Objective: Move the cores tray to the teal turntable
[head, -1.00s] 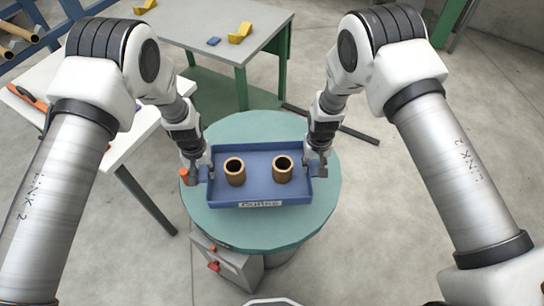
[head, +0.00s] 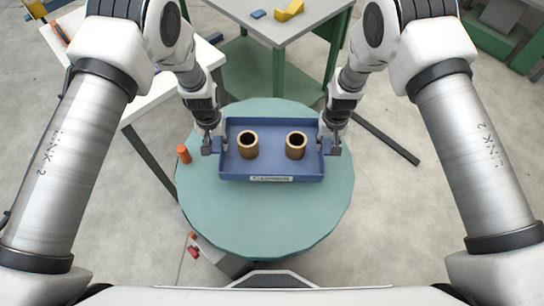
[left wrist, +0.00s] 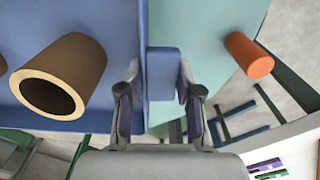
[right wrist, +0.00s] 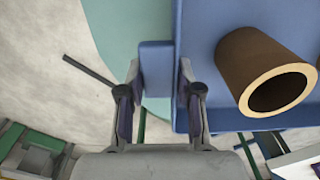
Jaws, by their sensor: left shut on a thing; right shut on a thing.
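The blue cores tray (head: 272,167) is over the teal turntable (head: 262,225), toward its far side. I cannot tell whether it rests on the surface or hangs just above it. Two brown cores, the left one (head: 248,146) and the right one (head: 296,146), stand upright in it. A label (head: 270,179) is on its near wall. My left gripper (head: 212,146) is shut on the tray's left side; the left wrist view shows its fingers (left wrist: 160,90) around a blue tab. My right gripper (head: 330,144) is shut on the right side, with a blue tab between its fingers (right wrist: 160,88).
An orange cylinder (head: 183,153) stands at the turntable's left edge, left of the tray. The near part of the turntable is clear. A white table (head: 150,90) is at the left, and a grey table (head: 280,20) with green legs is behind. A dark bar lies on the floor at right.

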